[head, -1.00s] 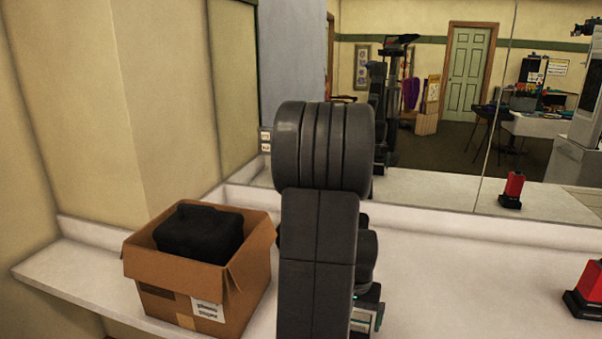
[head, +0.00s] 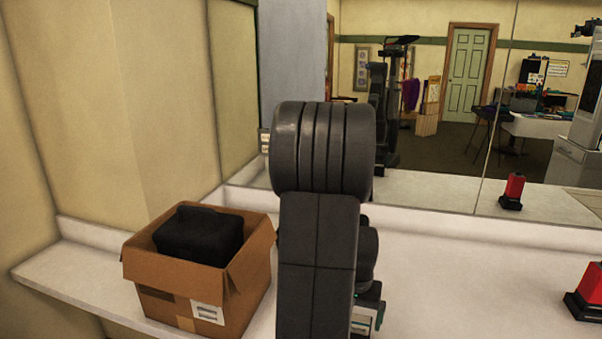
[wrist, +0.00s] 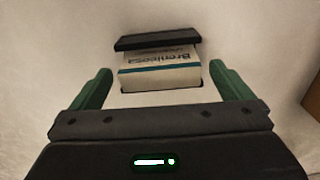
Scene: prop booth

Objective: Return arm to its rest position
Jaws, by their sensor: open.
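My arm stands folded in front of the counter in the head view. My gripper (wrist: 160,85) shows in the wrist view with its two green fingers spread apart. A white box with a blue stripe and printed lettering (wrist: 160,66), with a black part along its far edge, appears beyond and between the fingers. I cannot tell how far it is from the fingertips; no finger visibly touches it.
An open cardboard box (head: 205,290) with a black bundle (head: 199,234) inside stands on the white counter (head: 450,280), left of my arm. A red object on a black base (head: 590,290) stands at the right edge. A mirror (head: 420,120) rises behind the counter.

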